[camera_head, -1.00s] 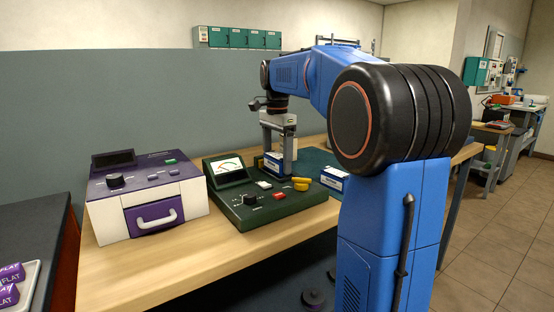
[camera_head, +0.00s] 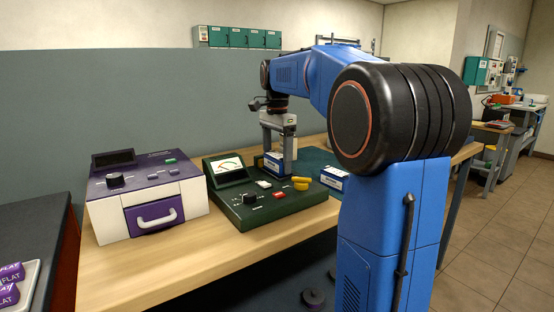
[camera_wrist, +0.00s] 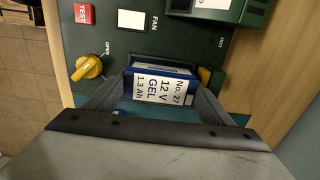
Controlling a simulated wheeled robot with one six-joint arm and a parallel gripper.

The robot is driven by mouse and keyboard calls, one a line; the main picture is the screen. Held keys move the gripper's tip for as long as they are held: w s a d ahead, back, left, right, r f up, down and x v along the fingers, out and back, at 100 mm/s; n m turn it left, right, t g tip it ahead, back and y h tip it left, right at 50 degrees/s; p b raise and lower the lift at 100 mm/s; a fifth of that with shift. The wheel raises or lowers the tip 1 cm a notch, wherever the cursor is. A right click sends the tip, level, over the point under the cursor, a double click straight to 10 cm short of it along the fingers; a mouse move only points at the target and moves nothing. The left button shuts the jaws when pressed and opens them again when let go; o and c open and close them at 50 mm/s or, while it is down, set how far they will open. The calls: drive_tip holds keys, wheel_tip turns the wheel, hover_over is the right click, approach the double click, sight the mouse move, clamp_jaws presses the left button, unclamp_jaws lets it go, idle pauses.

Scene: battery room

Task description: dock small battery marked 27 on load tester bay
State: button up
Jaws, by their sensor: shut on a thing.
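The small battery marked No. 27 (camera_wrist: 160,88) is blue with a white label reading 12 V GEL 1.3 Ah. My gripper (camera_wrist: 156,98) is shut on it, a finger along each side. In the head view the battery (camera_head: 273,162) is at the back right of the green load tester (camera_head: 228,212), below my gripper (camera_head: 280,157). In the wrist view it is over the tester's panel (camera_wrist: 190,42), beside a dark recess. Whether its underside touches the bay is hidden.
A yellow lever (camera_wrist: 88,67) marked OPEN is near one finger. A second blue-and-white battery (camera_head: 335,178) lies on the green mat right of the tester. A purple-and-white machine (camera_head: 150,200) stands left. The bench front (camera_head: 180,262) is clear.

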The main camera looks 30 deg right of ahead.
sight(277, 155)
drive_tip(key=shift+f, duration=0.4)
drive_tip(key=o, duration=1.2)
drive_tip(key=shift+o, duration=0.2)
drive_tip(key=shift+r, duration=5.45)
